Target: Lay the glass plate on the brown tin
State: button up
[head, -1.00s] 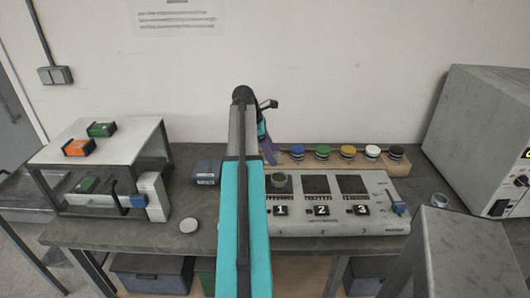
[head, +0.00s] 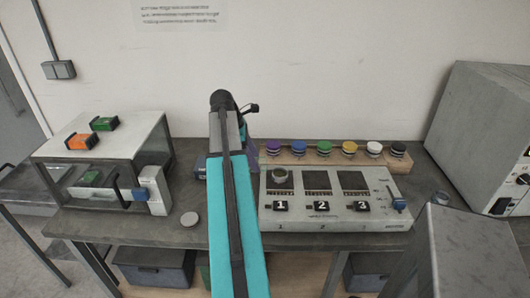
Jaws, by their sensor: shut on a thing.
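My gripper (head: 244,134) is mostly hidden behind my own teal arm, above the back of the bench. A thin purplish flat piece shows below it, tilted on edge; it looks like the glass plate (head: 253,156), held in the jaws. The fingertips cannot be made out. A small round tin with a dark brownish top, seemingly the brown tin (head: 282,180), stands on the first square of the grey panel (head: 390,218). The plate is to the left of this tin and apart from it.
A wooden rack (head: 318,158) with several coloured round caps stands behind the panel. A large grey cabinet (head: 480,125) stands at right.

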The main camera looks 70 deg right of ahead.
jog(key=w+a+n, duration=0.1)
jog(key=w+a, duration=1.1)
jog(key=a, duration=0.7)
jog(key=w+a+f+n+h, duration=0.1)
jog(key=w+a+n, duration=0.1)
jog(key=w+a, duration=1)
jog(key=w+a+f+n+t, duration=0.1)
jog(key=w+a, duration=1.1)
jog(key=a, duration=1.6)
jog(key=shift+a+n+h, duration=0.25)
jog(key=shift+n+h, duration=0.15)
jog(key=shift+n, duration=0.3)
